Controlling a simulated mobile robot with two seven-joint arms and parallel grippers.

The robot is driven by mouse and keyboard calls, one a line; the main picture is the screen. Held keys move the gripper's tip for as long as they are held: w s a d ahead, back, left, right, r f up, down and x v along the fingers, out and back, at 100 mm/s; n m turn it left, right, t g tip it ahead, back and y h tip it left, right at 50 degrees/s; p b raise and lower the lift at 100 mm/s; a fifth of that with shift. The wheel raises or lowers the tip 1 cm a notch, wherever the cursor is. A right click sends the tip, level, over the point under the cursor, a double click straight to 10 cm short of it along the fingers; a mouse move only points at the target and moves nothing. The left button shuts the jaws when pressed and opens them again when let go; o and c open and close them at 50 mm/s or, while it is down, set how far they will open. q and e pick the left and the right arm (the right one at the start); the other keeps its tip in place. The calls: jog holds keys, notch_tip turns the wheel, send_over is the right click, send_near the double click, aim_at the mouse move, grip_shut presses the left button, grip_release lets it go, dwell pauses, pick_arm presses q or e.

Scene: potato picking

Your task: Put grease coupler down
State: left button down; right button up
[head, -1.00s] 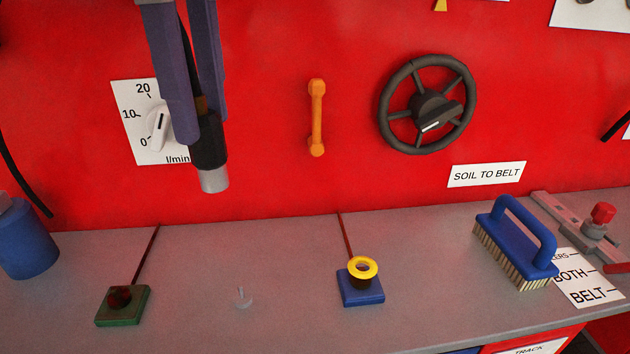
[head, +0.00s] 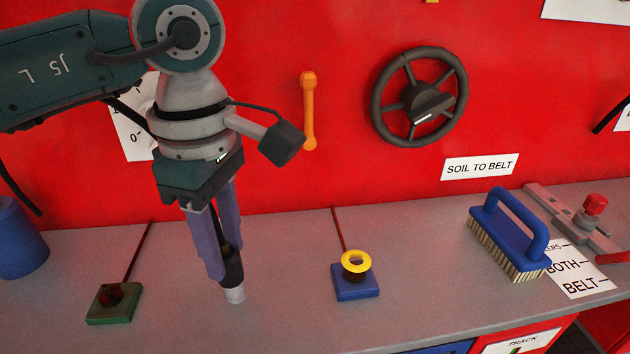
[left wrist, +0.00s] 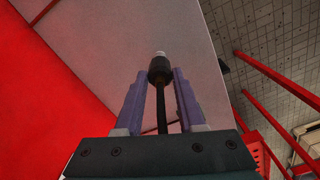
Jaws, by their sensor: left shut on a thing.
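The grease coupler (head: 232,271) is a black cylinder with a silver tip and a dark hose. My left gripper (head: 226,262) points down and is shut on it, with a purple finger on each side. The silver tip is down at the grey worktop (head: 420,270), over the spot of the small grey peg, which is now hidden. I cannot tell whether the tip touches. In the left wrist view the coupler (left wrist: 159,70) stands between the finger ends. My right gripper is not in view.
A blue cylinder (head: 20,240) stands far left.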

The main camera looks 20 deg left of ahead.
pick_arm(q)
jog(key=shift+f, duration=0.2)
jog(key=c, duration=0.5)
grip_release()
jog(key=shift+r, duration=0.1)
